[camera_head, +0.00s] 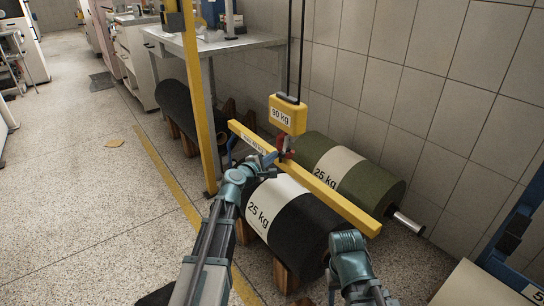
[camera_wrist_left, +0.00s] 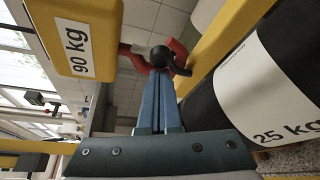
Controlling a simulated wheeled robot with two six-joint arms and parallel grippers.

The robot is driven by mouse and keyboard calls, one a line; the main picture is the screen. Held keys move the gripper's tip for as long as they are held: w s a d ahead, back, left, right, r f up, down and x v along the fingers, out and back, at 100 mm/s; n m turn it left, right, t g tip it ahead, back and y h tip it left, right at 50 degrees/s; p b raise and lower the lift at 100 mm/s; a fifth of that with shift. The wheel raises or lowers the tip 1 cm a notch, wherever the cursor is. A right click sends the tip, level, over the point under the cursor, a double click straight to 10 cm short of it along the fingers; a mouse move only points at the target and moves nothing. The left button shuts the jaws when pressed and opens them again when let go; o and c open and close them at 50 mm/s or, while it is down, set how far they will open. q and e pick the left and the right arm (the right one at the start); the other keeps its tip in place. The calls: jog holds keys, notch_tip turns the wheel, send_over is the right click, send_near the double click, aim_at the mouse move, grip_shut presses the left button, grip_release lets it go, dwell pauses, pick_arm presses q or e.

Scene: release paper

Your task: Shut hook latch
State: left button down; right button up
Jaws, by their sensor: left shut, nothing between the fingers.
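The red hook (camera_head: 287,143) hangs under a yellow block marked 90 kg (camera_head: 287,114), at the middle of a yellow beam (camera_head: 310,180). In the left wrist view the red hook (camera_wrist_left: 181,50) curves around a dark rounded part (camera_wrist_left: 161,57), which looks like its latch. Whether the latch is fully closed cannot be told. My left gripper (camera_head: 271,158) is shut and empty, just left of the hook. In the left wrist view its blue fingertips (camera_wrist_left: 158,75) lie just below the dark part, touching or nearly touching it. My right gripper is not in view.
A black roll (camera_head: 295,222) and a green roll (camera_head: 350,175), both labelled 25 kg, lie under the beam. A yellow post (camera_head: 201,110) and a table (camera_head: 225,43) stand behind to the left. Tiled wall is at the right; open floor is at the left.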

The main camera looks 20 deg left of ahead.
aim_at(284, 149)
pick_arm(q)
jog(key=shift+s+d+r+n+p, duration=0.1)
jog(key=shift+r+n+p, duration=0.2)
jog(key=shift+p, duration=0.2)
jog(key=n+g+p, duration=0.1)
jog(key=p, duration=0.1)
jog(key=r+n+g+h+p, duration=0.1)
jog(key=p, duration=0.1)
jog(key=r+n+p, duration=0.1)
jog(key=n+p, duration=0.1)
jog(key=shift+s+d+r+g, duration=0.2)
jog(key=shift+s+d+g, duration=0.1)
jog(key=shift+d+g, duration=0.1)
jog(key=shift+r, duration=0.15)
dwell(0.6)
